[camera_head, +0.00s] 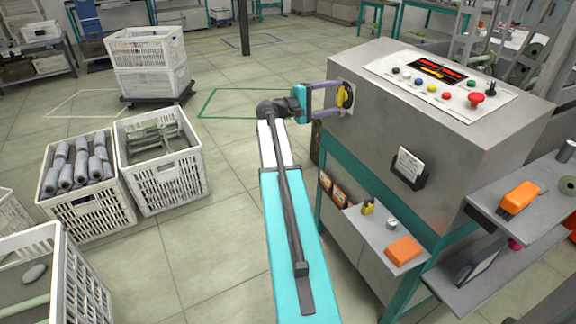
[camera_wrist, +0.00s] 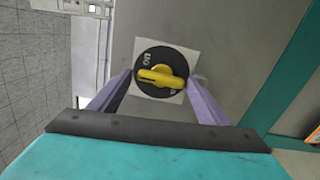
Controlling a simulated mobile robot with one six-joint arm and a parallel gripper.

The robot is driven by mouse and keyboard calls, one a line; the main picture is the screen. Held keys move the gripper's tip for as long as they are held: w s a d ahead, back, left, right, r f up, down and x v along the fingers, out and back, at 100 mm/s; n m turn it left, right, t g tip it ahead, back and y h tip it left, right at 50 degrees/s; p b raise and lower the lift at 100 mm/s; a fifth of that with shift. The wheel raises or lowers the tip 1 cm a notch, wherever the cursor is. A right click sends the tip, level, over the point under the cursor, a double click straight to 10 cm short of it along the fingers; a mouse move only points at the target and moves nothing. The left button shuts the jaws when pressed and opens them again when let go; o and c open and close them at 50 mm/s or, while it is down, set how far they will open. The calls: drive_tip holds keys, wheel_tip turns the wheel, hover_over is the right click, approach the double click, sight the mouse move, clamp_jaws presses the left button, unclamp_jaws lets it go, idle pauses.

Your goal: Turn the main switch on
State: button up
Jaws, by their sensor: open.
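The main switch (camera_head: 345,96) is a yellow rotary knob on a black disc, set on the left side of the grey machine cabinet. In the wrist view the yellow knob (camera_wrist: 158,77) lies nearly level on its black disc over a pale square plate. The lettering on the disc is too small to read surely. My gripper (camera_head: 333,98) is at the switch, with its purple fingers one on each side of the knob.
The cabinet (camera_head: 450,150) has a top panel (camera_head: 440,82) with coloured buttons and a red emergency button (camera_head: 476,99). White crates (camera_head: 160,165) stand at the left, with open floor between.

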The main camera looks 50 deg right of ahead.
drive_tip(key=shift+s+n+p, duration=0.15)
drive_tip(key=shift+n+p, duration=0.9)
drive_tip(key=shift+p, duration=0.3)
drive_tip(key=shift+s+n+p, duration=0.15)
drive_tip(key=shift+n+p, duration=0.9)
drive_tip(key=shift+p, duration=0.25)
drive_tip(key=n+p, duration=0.2)
drive_tip(key=p, duration=0.1)
drive_tip(key=n+p, duration=0.2)
drive_tip(key=shift+w+r, duration=0.2)
drive_tip(key=shift+w, duration=0.05)
drive_tip(key=n+p, duration=0.4)
drive_tip(key=p, duration=0.1)
drive_tip(key=n+p, duration=0.4)
drive_tip(key=p, duration=0.2)
drive_tip(key=shift+w+n, duration=0.1)
drive_tip(key=shift+n, duration=0.3)
